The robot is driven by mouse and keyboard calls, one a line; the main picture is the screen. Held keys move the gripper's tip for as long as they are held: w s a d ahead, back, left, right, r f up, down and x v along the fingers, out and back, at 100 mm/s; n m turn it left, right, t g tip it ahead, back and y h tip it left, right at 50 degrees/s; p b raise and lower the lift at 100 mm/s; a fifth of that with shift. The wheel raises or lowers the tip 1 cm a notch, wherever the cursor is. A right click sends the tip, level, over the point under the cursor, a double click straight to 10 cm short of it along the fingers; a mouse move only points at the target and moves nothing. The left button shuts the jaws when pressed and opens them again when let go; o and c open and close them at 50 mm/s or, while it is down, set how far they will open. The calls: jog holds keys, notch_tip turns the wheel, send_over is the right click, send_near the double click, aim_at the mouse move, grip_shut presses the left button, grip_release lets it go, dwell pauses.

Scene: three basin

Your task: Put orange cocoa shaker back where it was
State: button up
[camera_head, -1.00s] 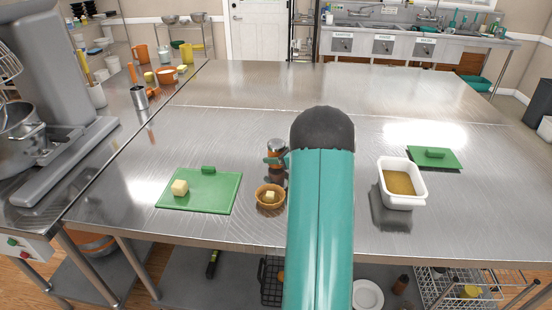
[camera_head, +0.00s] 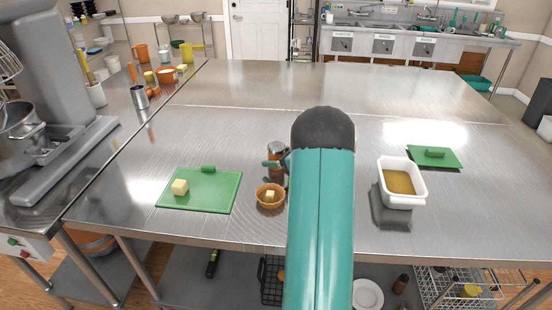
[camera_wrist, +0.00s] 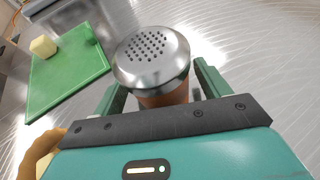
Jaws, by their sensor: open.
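The orange cocoa shaker (camera_head: 276,150) has a silver perforated lid and an orange-brown body. It stands upright on the steel table, just behind a small round basket (camera_head: 270,203). In the wrist view the shaker's lid (camera_wrist: 151,58) fills the middle, and its body is mostly hidden below it. My gripper (camera_wrist: 160,92) is open, with one teal finger on each side of the shaker. In the head view my gripper (camera_head: 277,163) is at the shaker's body, partly hidden by my arm.
A green cutting board (camera_head: 215,195) with a butter block (camera_head: 180,187) lies to the left. A white basin (camera_head: 402,166) of brown liquid and a small green board (camera_head: 434,157) are at the right. The table behind the shaker is clear.

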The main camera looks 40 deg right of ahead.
jog(key=v, duration=1.1)
jog(key=shift+s+r, duration=0.1)
jog(key=shift+s, duration=0.2)
jog(key=w+a+r+n+g+y, duration=0.1)
jog(key=a+r+n+g, duration=0.15)
jog(key=a+n, duration=0.45)
jog(key=a+r+n+g+y, duration=0.15)
jog(key=a+r, duration=0.25)
jog(key=a, duration=0.7)
jog(key=w+a+r+n+g+y, duration=0.1)
jog(key=a+r+n+g, duration=0.15)
jog(key=a+n, duration=0.45)
jog(key=s+a+r+n+h, duration=0.1)
jog(key=s+a+n+h, duration=0.2)
jog(key=s+a+n, duration=0.5)
jog(key=s+a+r+n+g+h, duration=0.1)
jog(key=s+a+r+n+h, duration=0.1)
jog(key=s+a+n, duration=0.6)
jog(key=shift+a+n+h, duration=0.65)
jog(key=shift+a+n, duration=0.4)
jog(key=shift+a, duration=1.55)
jog(key=shift+r, duration=0.1)
